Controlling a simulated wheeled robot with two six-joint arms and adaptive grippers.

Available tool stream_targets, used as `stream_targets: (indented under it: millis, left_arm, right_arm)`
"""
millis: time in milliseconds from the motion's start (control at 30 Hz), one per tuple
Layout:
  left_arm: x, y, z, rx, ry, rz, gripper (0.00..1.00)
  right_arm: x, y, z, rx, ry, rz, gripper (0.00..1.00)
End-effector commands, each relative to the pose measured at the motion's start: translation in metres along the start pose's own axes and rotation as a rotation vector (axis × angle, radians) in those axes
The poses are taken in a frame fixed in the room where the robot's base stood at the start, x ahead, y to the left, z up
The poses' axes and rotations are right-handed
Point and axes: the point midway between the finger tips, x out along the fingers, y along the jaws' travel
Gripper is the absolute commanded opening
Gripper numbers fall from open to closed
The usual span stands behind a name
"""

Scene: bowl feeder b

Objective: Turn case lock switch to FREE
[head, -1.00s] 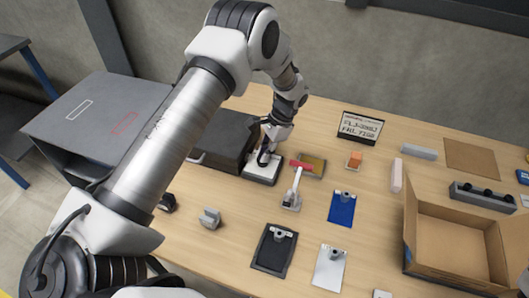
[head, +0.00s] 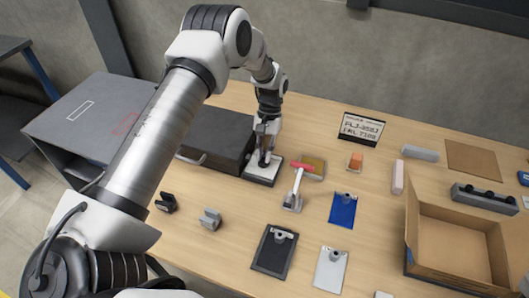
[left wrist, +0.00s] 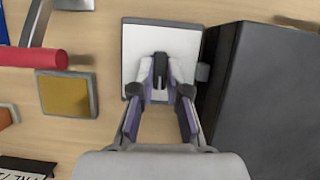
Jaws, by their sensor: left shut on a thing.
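The lock switch (head: 262,176) is a pale square plate with a dark rim, beside the dark case (head: 215,138) on the table. In the left wrist view, the plate (left wrist: 137,50) shows with a dark upright knob (left wrist: 160,65) at its middle. My left gripper (head: 266,155) comes down from above and is shut on this knob; its two fingers (left wrist: 160,88) stand on either side of it. The fingers hide part of the knob, and I cannot read any FREE mark. My right gripper is not in view.
A small sign (head: 361,127) stands behind. A blue clipboard (head: 342,209), a black one (head: 273,252) and an open cardboard box (head: 455,245) lie right and in front.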

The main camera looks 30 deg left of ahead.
Motion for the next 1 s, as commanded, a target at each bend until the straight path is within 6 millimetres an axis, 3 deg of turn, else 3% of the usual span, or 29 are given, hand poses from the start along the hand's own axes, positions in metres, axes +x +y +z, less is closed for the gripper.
stream_targets:
  millis: [600, 1000]
  left_arm:
    - [0.002, -0.005, 0.002, -0.511, -0.003, 0.21, 0.0]
    - [0.003, -0.006, 0.002, -0.674, -0.002, 0.277, 0.0]
  right_arm:
    - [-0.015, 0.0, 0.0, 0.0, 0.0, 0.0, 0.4]
    - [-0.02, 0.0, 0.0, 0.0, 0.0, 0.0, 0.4]
